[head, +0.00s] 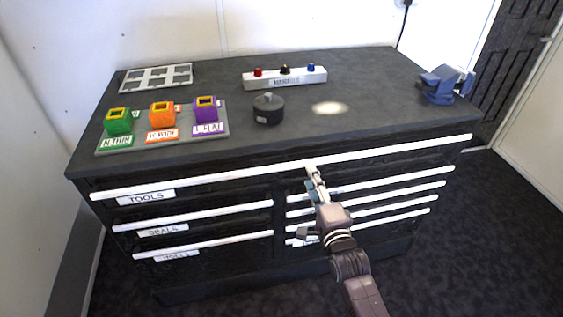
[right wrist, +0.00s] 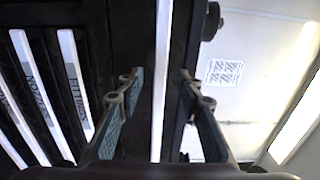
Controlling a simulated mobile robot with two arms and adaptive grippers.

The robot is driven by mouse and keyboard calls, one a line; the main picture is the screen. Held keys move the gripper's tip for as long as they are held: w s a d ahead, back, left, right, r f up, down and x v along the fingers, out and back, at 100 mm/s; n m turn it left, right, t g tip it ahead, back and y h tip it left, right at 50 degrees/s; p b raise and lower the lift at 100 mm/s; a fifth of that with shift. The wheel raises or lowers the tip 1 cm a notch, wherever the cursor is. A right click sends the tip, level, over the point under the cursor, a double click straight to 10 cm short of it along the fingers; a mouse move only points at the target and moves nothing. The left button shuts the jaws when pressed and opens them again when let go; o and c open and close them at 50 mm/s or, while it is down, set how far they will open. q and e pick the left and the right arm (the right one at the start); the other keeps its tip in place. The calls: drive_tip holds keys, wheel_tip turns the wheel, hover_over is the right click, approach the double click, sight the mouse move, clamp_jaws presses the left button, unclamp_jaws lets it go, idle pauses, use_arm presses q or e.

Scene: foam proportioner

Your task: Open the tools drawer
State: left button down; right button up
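The tools drawer (head: 230,183) is the wide top drawer of a black cabinet, with a TOOLS label (head: 146,197) at its left end. Its long white handle (head: 400,151) runs along the whole front, and the drawer looks shut. My right gripper (head: 313,177) is at the middle of this handle. In the right wrist view its two fingers (right wrist: 160,88) are apart, and the white handle (right wrist: 162,60) runs between them with gaps on both sides. How deep the handle sits between the fingers I cannot tell. My left gripper is not in view.
Narrower drawers with white handles (head: 205,209) lie below on the left and right. The worktop (head: 370,90) holds a grey tray with coloured blocks (head: 163,115), a black round part (head: 268,108), a panel with knobs (head: 285,77) and a blue vise (head: 441,85). Dark floor (head: 480,230) is clear at right.

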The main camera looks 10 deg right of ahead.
sight(307, 165)
drive_tip(key=shift+w+d, duration=0.1)
drive_tip(key=shift+w, duration=3.6)
drive_tip(key=shift+c, duration=0.6)
clamp_jaws()
